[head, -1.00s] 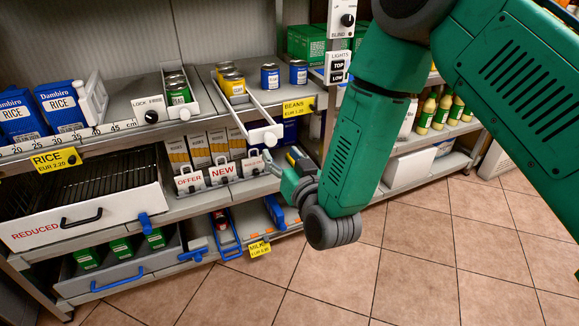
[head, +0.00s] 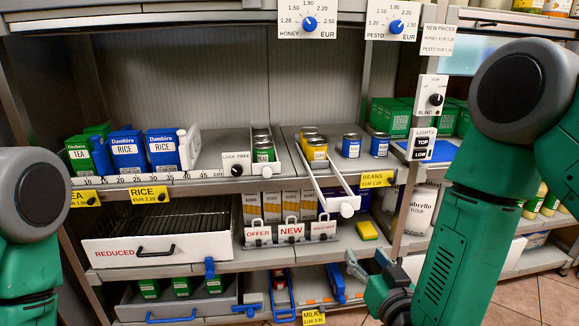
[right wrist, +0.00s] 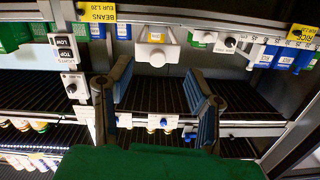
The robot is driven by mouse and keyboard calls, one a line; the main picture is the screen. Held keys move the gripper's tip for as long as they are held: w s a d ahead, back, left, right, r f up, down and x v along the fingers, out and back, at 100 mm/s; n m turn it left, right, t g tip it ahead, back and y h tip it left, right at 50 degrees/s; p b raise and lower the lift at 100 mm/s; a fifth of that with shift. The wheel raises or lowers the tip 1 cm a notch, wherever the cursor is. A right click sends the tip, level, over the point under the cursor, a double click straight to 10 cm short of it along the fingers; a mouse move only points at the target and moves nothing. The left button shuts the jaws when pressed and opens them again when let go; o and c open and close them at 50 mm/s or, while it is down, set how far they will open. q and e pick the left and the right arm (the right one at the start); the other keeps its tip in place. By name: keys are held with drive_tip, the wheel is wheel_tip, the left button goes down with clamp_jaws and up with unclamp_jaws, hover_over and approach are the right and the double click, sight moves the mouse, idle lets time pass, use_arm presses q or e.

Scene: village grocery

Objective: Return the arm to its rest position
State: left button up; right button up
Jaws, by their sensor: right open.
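My right gripper (head: 368,272) is in front of the lower middle shelf in the head view, at the end of my green right arm (head: 450,250). In the right wrist view its two blue-lined fingers (right wrist: 160,92) stand wide apart with nothing between them. My left arm (head: 25,220) shows only as a grey joint and green links at the left edge; its gripper is out of the frame.
A white-fronted can pusher lane (head: 335,203) juts out from the middle shelf. A yellow pack (head: 366,230) lies on the shelf below, close behind the right gripper. The REDUCED drawer (head: 165,252) is at the left. Tiled floor (head: 515,300) is clear at the lower right.

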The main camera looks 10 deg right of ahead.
drive_tip(key=s+d+f+n+g+p, duration=0.1)
drive_tip(key=s+f+g+p, duration=0.1)
drive_tip(key=s+f+g, duration=0.5)
use_arm(q)
wheel_tip(320, 180, up, 5)
drive_tip(key=p, duration=0.2)
drive_tip(key=shift+p, duration=0.35)
use_arm(e)
drive_tip(key=s+d+f+g, duration=0.2)
drive_tip(key=s+f+g, duration=0.1)
drive_tip(key=s, duration=0.4)
drive_tip(key=s+d+f+g, duration=0.2)
drive_tip(key=s+f+g, duration=0.1)
drive_tip(key=s, duration=0.5)
drive_tip(key=s+d+f+g, duration=0.2)
drive_tip(key=s+f, duration=0.3)
drive_tip(key=s, duration=0.3)
drive_tip(key=shift+s+d+f+n+g+h, duration=0.15)
drive_tip(key=shift+d+f+n+g+h, duration=0.2)
drive_tip(key=shift+g, duration=0.25)
